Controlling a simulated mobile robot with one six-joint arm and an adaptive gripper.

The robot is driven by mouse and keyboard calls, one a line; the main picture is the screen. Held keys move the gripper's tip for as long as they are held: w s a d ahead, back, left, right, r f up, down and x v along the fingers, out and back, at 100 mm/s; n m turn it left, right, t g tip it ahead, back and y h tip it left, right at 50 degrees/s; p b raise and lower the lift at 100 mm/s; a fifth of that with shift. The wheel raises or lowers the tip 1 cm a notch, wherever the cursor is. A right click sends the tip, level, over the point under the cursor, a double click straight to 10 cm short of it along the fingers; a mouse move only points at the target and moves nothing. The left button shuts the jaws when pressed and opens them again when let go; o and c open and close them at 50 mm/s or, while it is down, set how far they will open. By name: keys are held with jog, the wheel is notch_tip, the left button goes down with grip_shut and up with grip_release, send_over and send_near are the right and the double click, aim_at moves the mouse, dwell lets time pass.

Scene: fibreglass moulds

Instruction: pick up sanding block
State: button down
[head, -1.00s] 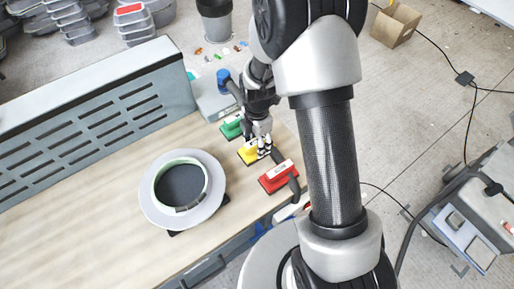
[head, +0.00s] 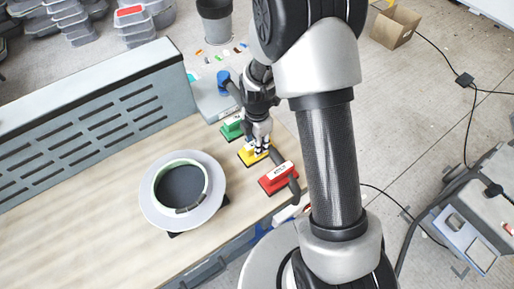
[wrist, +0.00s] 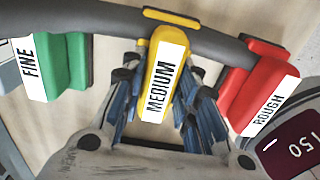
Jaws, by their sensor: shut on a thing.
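Three sanding blocks stand in a row near the right end of the bench. The yellow block (head: 248,154) is labelled MEDIUM in the wrist view (wrist: 160,85). The green block (head: 231,128) is labelled FINE, and the red block (head: 277,178) is labelled ROUGH. My gripper (head: 263,147) is down at the yellow block. In the wrist view my gripper's blue-padded fingers (wrist: 163,105) lie on both sides of the yellow block, shut on it. The block's underside is hidden, so I cannot tell whether it touches the bench.
A round grey mould (head: 212,208) with a pale green ring lies on the bench left of the blocks. A slotted grey panel (head: 90,125) stands along the bench's back. A dark hose (wrist: 110,17) passes close by the blocks.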

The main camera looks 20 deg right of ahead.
notch_tip(320, 180, up, 20)
jog(key=p, duration=0.4)
jog(key=shift+p, duration=0.35)
jog(key=c, duration=1.8)
grip_release()
jog(key=c, duration=0.4)
